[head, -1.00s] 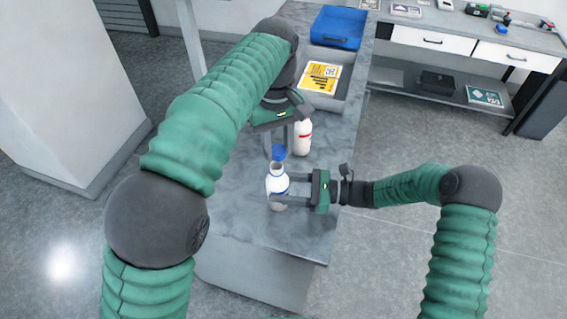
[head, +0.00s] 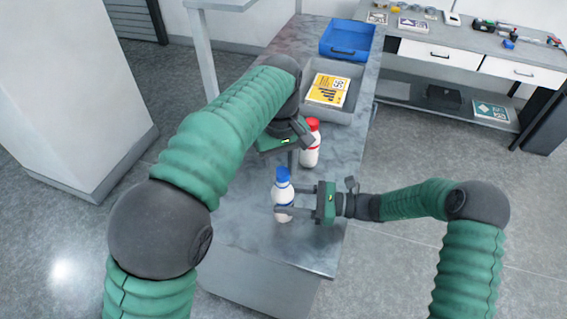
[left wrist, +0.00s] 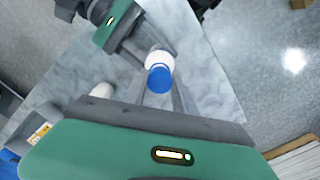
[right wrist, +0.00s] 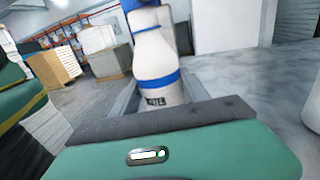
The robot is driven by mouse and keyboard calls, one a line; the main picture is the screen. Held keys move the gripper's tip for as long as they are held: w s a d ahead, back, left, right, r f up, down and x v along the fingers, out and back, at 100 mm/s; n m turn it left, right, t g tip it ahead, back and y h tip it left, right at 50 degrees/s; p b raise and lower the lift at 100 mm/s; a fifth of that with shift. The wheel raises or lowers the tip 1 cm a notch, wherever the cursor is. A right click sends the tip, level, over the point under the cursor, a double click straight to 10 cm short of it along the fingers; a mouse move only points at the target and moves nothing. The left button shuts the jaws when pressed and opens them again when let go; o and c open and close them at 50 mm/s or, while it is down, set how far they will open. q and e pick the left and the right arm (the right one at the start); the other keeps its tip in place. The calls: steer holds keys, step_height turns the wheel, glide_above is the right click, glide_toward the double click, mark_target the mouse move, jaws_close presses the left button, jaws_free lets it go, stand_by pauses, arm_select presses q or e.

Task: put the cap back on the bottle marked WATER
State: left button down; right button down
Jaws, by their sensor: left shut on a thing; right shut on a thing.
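The white bottle (head: 284,200) with a blue band stands upright on the grey bench. In the right wrist view the bottle (right wrist: 158,70) shows a partly hidden dark label with letters like "ATE". My right gripper (head: 283,204) is shut on the bottle's body from the right. The blue cap (head: 283,174) is at the top of the bottle, in line with its neck; it also shows in the left wrist view (left wrist: 159,79). My left gripper (head: 284,168) is shut on the cap from above. I cannot tell whether the cap is fully seated.
A second white bottle with a red cap (head: 311,145) stands just behind. Further back are a grey tray (head: 345,108) holding a yellow-labelled item and a blue tray (head: 349,40). The bench (head: 310,247) is clear in front and to the right.

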arm_select(q)
steer(key=shift+f, duration=0.65)
stand_by(0.5)
